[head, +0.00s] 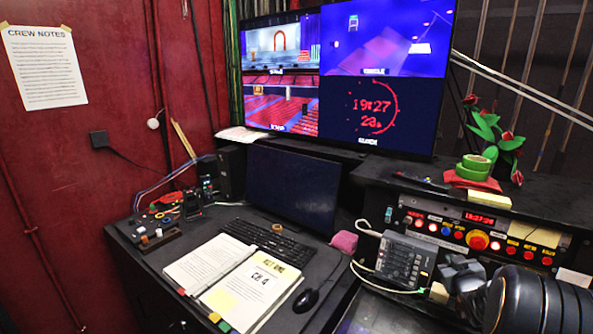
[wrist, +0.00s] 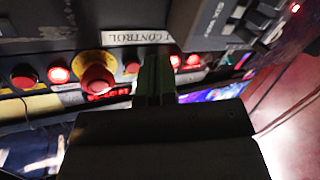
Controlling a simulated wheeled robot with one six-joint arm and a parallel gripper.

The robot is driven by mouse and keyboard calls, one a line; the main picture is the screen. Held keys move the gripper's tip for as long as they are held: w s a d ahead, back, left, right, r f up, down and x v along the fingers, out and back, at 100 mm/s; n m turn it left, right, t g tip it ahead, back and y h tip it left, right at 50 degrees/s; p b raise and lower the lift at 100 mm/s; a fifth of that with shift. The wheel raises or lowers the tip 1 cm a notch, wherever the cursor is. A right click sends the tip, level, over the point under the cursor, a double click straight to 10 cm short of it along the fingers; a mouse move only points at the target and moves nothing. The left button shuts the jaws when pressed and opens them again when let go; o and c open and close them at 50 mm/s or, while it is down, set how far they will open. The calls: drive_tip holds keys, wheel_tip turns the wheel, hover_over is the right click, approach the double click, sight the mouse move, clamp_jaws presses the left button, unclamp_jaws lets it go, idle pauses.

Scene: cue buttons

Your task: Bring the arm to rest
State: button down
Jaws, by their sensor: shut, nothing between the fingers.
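My gripper (head: 455,268) is at the lower right of the head view, in front of the button panel (head: 572,250), with my dark arm behind it. In the wrist view my gripper (wrist: 154,72) shows two dark fingers close together, with nothing seen between them. The fingertips overlap the row of lit buttons in that view; I cannot tell whether they touch the panel. A large red mushroom button (head: 477,240) with a yellow collar sits in the row. It also shows left of the fingers in the wrist view (wrist: 97,78).
A grey keypad box (head: 405,260) stands just left of my gripper. Green tape rolls (head: 474,166) and a red flower (head: 507,136) sit on the panel's top. A large monitor (head: 437,60) stands behind.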

drive_tip(key=s+a+f+m+g, duration=0.4)
drive_tip(key=s+a+f+g, duration=0.15)
drive_tip(key=s+g, duration=0.4)
drive_tip(key=s+a+r+n+y, duration=0.1)
drive_tip(key=s+a+r, duration=0.1)
drive_tip(key=s+a, duration=0.2)
drive_tip(key=s+a+r+n+g+y, duration=0.1)
drive_tip(key=s+a+r, duration=0.2)
drive_tip(key=a, duration=0.8)
drive_tip(key=s+a+r+n+y, duration=0.1)
drive_tip(key=s+a+r+y, duration=0.1)
drive_tip(key=s+a, duration=0.4)
drive_tip(key=shift+a+r, duration=0.25)
drive_tip(key=shift+a, duration=0.95)
drive_tip(key=shift+s+d+g, duration=0.1)
drive_tip(key=shift+s+g, duration=0.05)
drive_tip(key=shift+g, duration=0.1)
